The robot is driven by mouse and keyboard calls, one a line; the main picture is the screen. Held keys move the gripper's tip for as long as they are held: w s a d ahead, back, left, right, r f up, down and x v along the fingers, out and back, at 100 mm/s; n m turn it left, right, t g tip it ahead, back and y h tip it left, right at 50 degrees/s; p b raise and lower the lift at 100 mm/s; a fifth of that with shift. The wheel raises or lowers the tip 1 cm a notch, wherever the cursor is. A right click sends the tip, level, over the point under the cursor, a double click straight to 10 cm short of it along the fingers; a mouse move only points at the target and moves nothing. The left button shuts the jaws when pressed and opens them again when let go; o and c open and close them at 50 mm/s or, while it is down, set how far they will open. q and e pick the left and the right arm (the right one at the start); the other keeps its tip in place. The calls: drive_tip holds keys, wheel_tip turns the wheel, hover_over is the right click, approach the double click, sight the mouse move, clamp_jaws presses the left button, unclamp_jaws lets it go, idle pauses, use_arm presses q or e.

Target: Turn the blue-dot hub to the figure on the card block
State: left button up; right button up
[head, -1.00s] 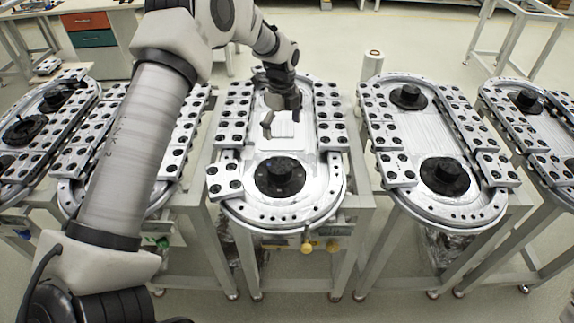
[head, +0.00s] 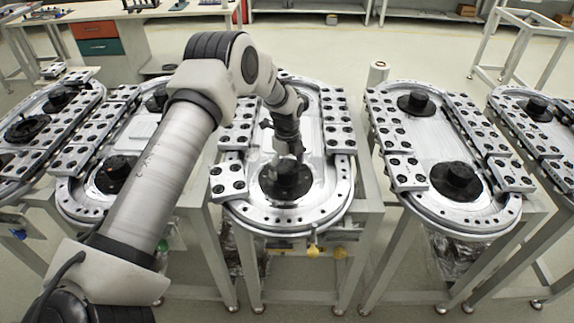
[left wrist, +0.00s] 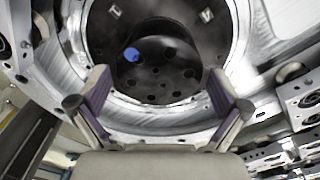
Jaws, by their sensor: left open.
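The blue-dot hub (head: 285,183) is a black round hub at the near end of the middle ring track (head: 335,205). In the left wrist view the hub (left wrist: 160,78) fills the upper middle, with its blue dot (left wrist: 131,55) at its upper left. White marks (left wrist: 207,15) show on the dark plate around the hub, too small to read surely. My left gripper (head: 291,155) is over the hub. In the wrist view its fingers (left wrist: 160,108) are apart, on either side of the hub's near edge, with nothing between them. I cannot pick out the card block. My right gripper is not in view.
Perforated blocks (head: 340,137) line both sides of the middle track, and a loose-looking block (head: 228,182) sits left of the hub. Similar tracks (head: 465,212) stand on both sides. A yellow knob (head: 312,251) hangs below the front edge. Floor shows between the stands.

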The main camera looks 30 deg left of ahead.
use_arm(q)
drive_tip(key=shift+f, duration=0.2)
drive_tip(key=shift+r, duration=0.1)
drive_tip(key=shift+c, duration=0.4)
drive_tip(key=shift+s, duration=0.1)
drive_tip(key=c, duration=0.9)
drive_tip(key=shift+c, duration=0.2)
